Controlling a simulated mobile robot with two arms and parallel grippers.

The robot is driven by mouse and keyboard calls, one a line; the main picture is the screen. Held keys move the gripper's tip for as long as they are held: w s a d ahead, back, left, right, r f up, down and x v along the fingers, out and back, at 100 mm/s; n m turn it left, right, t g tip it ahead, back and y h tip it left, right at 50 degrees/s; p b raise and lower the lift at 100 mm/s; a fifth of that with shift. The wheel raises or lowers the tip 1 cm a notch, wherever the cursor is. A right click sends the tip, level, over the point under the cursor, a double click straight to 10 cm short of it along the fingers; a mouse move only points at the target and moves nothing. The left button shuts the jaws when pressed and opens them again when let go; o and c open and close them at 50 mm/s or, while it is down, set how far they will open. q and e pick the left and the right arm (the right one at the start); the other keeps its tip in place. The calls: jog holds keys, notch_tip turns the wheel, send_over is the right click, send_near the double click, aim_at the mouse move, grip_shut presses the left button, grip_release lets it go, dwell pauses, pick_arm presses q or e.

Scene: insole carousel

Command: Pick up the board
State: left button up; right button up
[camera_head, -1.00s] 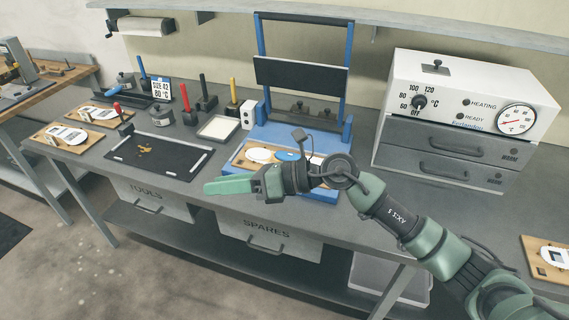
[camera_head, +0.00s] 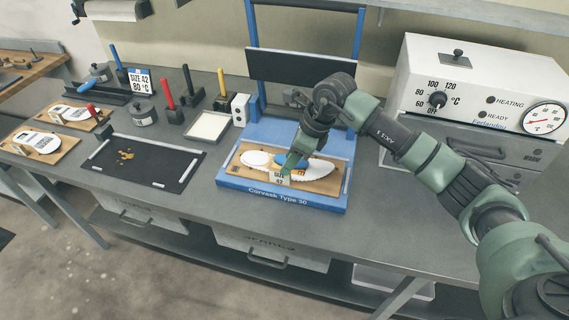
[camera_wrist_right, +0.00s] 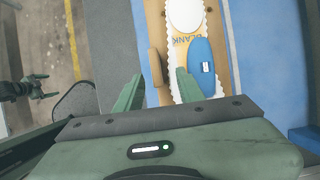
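The wooden board (camera_head: 243,169) lies on the blue base of the press, carrying a white insole (camera_head: 318,171), a blue patch and a small upright block (camera_head: 279,178) marked with a size at its front edge. My right gripper (camera_head: 290,163) points down over the board's front edge by this block. In the right wrist view its two green fingers (camera_wrist_right: 158,88) are apart, with the tan block (camera_wrist_right: 157,66) just ahead of the gap; contact cannot be told. My left gripper (camera_wrist_right: 38,87) shows small at the left of that view, fingers apart and empty.
The blue press frame (camera_head: 249,30) with a black plate stands behind the board. The white heater (camera_head: 475,75) is to the right. A black mat (camera_head: 118,165), white tray (camera_head: 208,127), tool stands and two more boards (camera_head: 40,145) are to the left.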

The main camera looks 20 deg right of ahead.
jog(key=shift+a+f+p, duration=0.8)
jog(key=shift+f, duration=0.1)
jog(key=shift+x, duration=0.85)
jog(key=shift+p+x, duration=0.3)
jog(key=shift+x, duration=0.5)
jog(key=shift+w+d, duration=0.1)
jog(key=shift+w, duration=0.1)
jog(key=c, duration=0.7)
pick_arm(q)
jog(key=shift+s+r, duration=0.35)
jog(key=shift+r, duration=0.3)
jog(key=shift+s+r, duration=0.3)
jog(key=shift+r, duration=0.3)
pick_arm(e)
grip_shut()
pick_arm(q)
jog(key=shift+w, duration=0.2)
pick_arm(e)
jog(key=shift+r, duration=0.1)
